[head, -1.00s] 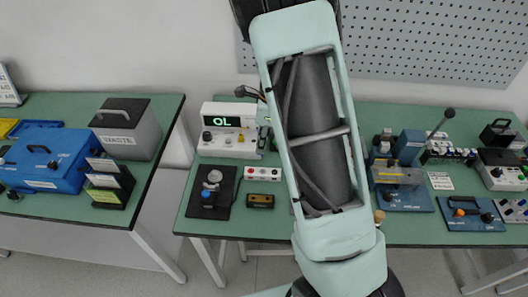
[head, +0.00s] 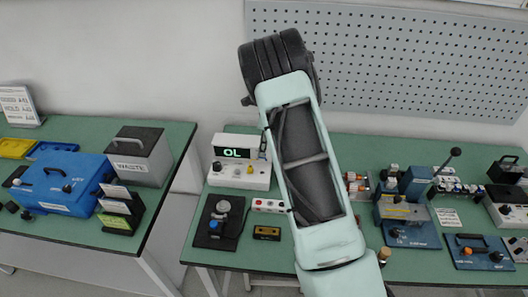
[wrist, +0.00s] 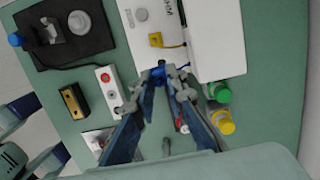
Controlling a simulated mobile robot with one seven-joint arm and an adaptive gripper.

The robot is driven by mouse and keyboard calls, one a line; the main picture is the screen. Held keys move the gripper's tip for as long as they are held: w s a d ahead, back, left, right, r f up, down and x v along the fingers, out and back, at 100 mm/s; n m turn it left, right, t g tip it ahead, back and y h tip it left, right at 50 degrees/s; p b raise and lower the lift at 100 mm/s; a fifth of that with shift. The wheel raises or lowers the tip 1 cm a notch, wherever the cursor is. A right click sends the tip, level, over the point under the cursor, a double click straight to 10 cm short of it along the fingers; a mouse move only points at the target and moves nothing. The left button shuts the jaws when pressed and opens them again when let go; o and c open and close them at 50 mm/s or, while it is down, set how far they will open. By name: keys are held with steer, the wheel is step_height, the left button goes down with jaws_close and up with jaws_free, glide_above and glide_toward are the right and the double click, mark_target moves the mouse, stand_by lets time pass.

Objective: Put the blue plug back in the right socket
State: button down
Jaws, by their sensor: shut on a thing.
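My gripper (wrist: 167,77) is shut on the blue plug (wrist: 158,71) in the wrist view. The plug is between the fingertips, close to the lower edge of the white meter's front panel (wrist: 142,42). A yellow plug (wrist: 156,40) with a cable sits on that panel, a little above the blue one. I cannot tell whether the blue plug touches the meter; the right socket is not distinguishable. In the head view the meter (head: 239,174) shows a green "OL". My gripper is hidden behind my arm there.
Green (wrist: 219,92) and yellow (wrist: 223,122) round parts stand right of the gripper. A blue-grey fixture (head: 411,228) stands farther right.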

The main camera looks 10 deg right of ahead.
stand_by(0.3)
steer(key=shift+f+b, duration=1.85)
steer(key=shift+f, duration=1.2)
steer(key=shift+f+b, duration=0.45)
steer(key=shift+f, duration=0.25)
steer(key=shift+f, duration=0.15)
steer(key=shift+f, duration=0.1)
steer(key=shift+f+b, duration=0.2)
steer(key=shift+b, duration=0.1)
steer(key=c, duration=1.8)
jaws_free()
steer(key=shift+c, duration=0.2)
